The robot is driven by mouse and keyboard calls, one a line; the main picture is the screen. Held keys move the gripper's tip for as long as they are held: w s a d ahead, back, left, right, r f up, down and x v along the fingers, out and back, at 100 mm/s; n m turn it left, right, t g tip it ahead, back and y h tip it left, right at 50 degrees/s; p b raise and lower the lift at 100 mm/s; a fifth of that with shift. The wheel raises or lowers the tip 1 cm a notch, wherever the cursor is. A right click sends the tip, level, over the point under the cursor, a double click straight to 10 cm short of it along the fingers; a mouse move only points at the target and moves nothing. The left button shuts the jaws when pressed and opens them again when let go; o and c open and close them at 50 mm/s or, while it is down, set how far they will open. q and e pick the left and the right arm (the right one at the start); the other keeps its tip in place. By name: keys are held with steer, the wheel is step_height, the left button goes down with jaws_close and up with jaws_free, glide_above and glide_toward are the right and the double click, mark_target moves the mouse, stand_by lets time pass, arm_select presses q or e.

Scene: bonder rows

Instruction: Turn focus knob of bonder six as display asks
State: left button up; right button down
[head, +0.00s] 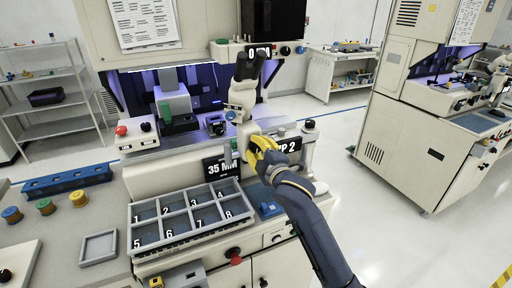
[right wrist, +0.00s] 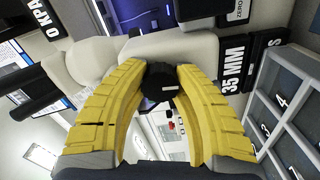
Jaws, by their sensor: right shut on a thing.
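My right gripper (head: 262,150) reaches in from the lower right to the side of the bonder's white microscope column (head: 240,125). In the right wrist view its two yellow fingers (right wrist: 161,85) are closed around a black round knob (right wrist: 160,80) on the cream housing (right wrist: 185,50). The gripper hides the knob in the head view. A black card reading 35 MM (head: 219,167) stands left of the gripper, and also shows in the right wrist view (right wrist: 233,72). A black sign ending in "P 2" (head: 287,146) is partly covered by the gripper. My left gripper is not in view.
A grey compartment tray (head: 190,240) with numbered cells lies in front of the bonder. A blue block (head: 66,181) and several coloured spools lie at left. A red knob (head: 233,253) sits on the front panel. Another machine (head: 420,150) stands at right across open floor.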

steer(key=m, duration=1.3)
steer(key=shift+r+m, duration=0.1)
steer(key=shift+m, duration=1.9)
steer(key=c, duration=0.9)
jaws_free()
steer(key=v, duration=1.2)
